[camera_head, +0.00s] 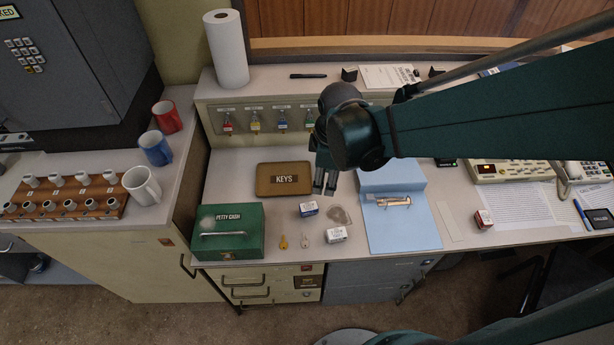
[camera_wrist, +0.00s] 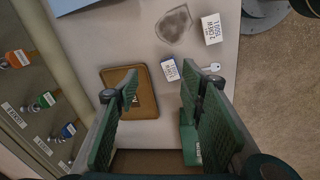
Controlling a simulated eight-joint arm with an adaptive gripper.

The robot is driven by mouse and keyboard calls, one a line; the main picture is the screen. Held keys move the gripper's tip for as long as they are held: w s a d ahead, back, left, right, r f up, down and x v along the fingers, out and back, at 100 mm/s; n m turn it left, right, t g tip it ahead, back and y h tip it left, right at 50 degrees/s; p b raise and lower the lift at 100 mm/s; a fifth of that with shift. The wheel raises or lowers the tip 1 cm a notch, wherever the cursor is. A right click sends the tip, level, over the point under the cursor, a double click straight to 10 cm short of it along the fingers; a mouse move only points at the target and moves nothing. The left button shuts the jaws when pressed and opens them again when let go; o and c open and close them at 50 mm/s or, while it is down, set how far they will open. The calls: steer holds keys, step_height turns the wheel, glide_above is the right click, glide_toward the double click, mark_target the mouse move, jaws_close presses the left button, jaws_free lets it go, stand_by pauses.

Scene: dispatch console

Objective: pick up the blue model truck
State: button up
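I cannot make out a clear truck shape in either view. A small blue and white printed block (camera_head: 308,209) lies on the desk, right of the brown KEYS tray; it also shows in the wrist view (camera_wrist: 170,69). A similar, whiter printed block (camera_head: 335,235) lies nearer the desk's front edge, also in the wrist view (camera_wrist: 211,29). My gripper (camera_head: 324,184) hangs above the desk, behind the blue and white block in the head view. In the wrist view my gripper (camera_wrist: 160,92) has its green fingers apart, with nothing between them.
The KEYS tray (camera_head: 284,193), green petty cash box (camera_head: 228,232), keys (camera_head: 283,242) and a grey translucent patch (camera_head: 340,214) lie around the blocks. A blue folder (camera_head: 404,231) is to the right, with a red and white block (camera_head: 484,219) beyond it. Key hooks line the shelf front (camera_head: 268,118).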

mark_target(309, 206)
steer(key=a+f+n, duration=0.1)
steer(key=f, duration=0.1)
steer(key=a+f+n+g, duration=0.1)
steer(key=a+f+n, duration=0.1)
steer(key=f, duration=0.1)
steer(key=a+f+n, duration=0.1)
steer(key=f, duration=0.2)
steer(key=shift+w+a+n+g, duration=0.2)
steer(key=shift+a+n+g, duration=0.1)
steer(key=shift+n, duration=0.1)
steer(key=shift+f, duration=0.15)
steer(key=shift+f+b, duration=0.55)
steer(key=shift+f, duration=0.65)
steer(key=shift+f, duration=0.1)
steer(key=shift+s+f+b, duration=0.1)
steer(key=shift+f+b, duration=0.8)
steer(key=shift+f, duration=1.6)
steer(key=c, duration=1)
